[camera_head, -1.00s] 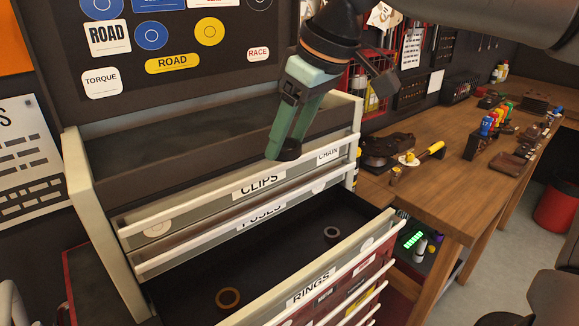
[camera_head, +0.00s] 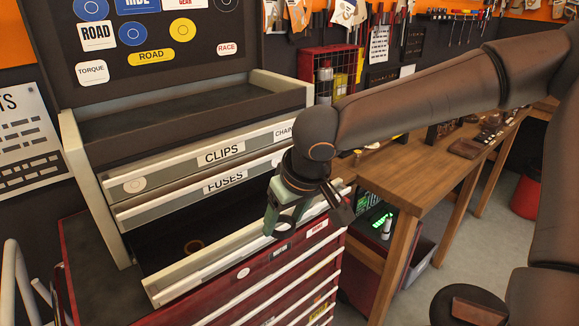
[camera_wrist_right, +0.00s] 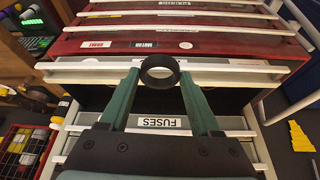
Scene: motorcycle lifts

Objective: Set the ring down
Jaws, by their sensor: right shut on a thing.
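A dark ring (camera_wrist_right: 160,71) is held between the two green fingertips of my right gripper (camera_wrist_right: 160,84) in the wrist view. In the head view my right gripper (camera_head: 276,228) points down at the right part of the open drawer (camera_head: 165,295), close to its front edge; the held ring cannot be made out there. A brownish ring (camera_head: 193,246) lies on the dark floor of that drawer, left of my gripper. My left gripper is not in view.
The shut drawers labelled CLIPS (camera_head: 220,153) and FUSES (camera_head: 224,181) stand just above and behind the open drawer. A red cabinet (camera_head: 270,285) is below it. A wooden bench (camera_head: 405,180) stands to the right. The open drawer's left part has free room.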

